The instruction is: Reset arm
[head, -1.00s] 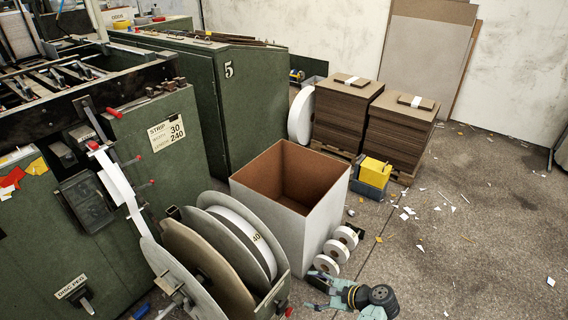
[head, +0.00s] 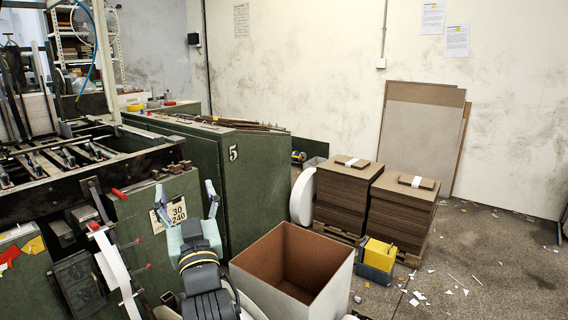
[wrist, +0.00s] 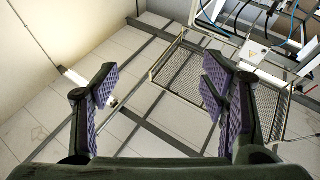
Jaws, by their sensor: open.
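My gripper (head: 212,200) points upward in the head view, in front of the green machine panel with the STRIP label (head: 170,215). Its two fingers are spread apart with nothing between them. In the wrist view my gripper (wrist: 160,88) is also open and empty, with purple ribbed pads, and faces the ceiling (wrist: 130,140) and a hanging mesh frame (wrist: 185,85). My arm below the gripper hides part of the machine and the strip reels.
A large open box (head: 325,290) with a brown inside stands just right of my arm. Green cabinet 5 (head: 255,180) is behind. Two board stacks (head: 340,200) (head: 400,215) and a yellow bin (head: 380,254) stand further right. The floor at the right has only paper scraps.

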